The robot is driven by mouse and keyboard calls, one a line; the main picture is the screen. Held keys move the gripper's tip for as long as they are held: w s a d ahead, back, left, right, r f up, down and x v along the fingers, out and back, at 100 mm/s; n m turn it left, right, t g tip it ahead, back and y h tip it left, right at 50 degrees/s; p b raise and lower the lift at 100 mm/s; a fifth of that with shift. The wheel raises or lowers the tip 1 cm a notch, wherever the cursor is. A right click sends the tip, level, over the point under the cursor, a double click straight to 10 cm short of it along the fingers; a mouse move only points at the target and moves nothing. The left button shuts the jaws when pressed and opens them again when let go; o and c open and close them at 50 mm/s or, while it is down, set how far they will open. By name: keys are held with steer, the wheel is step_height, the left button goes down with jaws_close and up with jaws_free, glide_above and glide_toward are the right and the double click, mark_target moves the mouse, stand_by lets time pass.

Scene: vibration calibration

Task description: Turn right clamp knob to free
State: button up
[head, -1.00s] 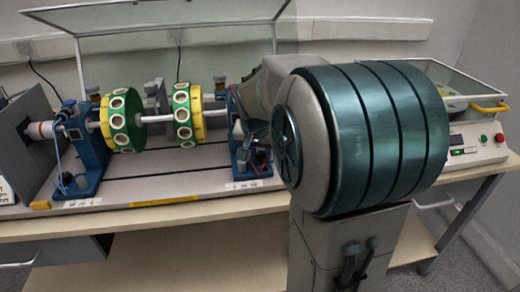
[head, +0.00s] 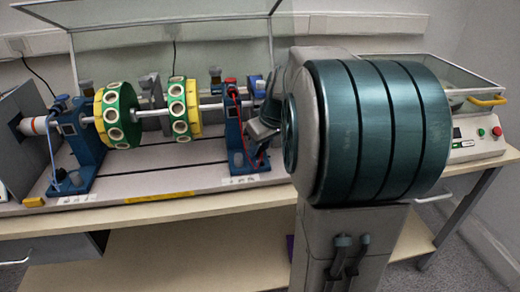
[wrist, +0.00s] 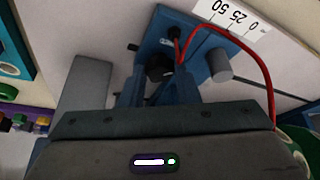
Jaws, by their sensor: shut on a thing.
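The right blue pedestal (head: 234,140) of the rotor rig carries a red cap and red cable in the head view. In the wrist view its blue base (wrist: 172,32) lies ahead of my gripper (wrist: 158,84). A black clamp knob (wrist: 159,67) sits between my two fingertips, and the jaws are shut on it. The fingers partly cover the knob, so its exact turn angle cannot be told. A grey cylindrical knob (wrist: 218,66) stands beside it, untouched. In the head view my arm hides most of my gripper and the clamp knob.
The shaft with two green-yellow discs (head: 118,115) runs left to the left blue pedestal (head: 80,140). A red cable (wrist: 268,75) loops close to my gripper's right side. A control box (head: 478,140) stands at the right.

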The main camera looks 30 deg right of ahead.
steer(key=shift+d+n+g+y+b, duration=0.2)
steer(key=shift+n+y+b, duration=0.2)
steer(key=shift+n, duration=0.7)
steer(key=shift+d+n+g+y+b, duration=0.1)
steer(key=shift+n+g+y+b, duration=0.3)
steer(key=shift+n, duration=0.7)
steer(key=o, duration=1)
steer(key=shift+r, duration=0.1)
steer(key=p+v, duration=0.1)
steer(key=v, duration=0.8)
steer(key=p+v, duration=0.1)
steer(key=v, duration=0.3)
steer(key=shift+s+r+p, duration=0.2)
steer(key=shift+s+p, duration=0.15)
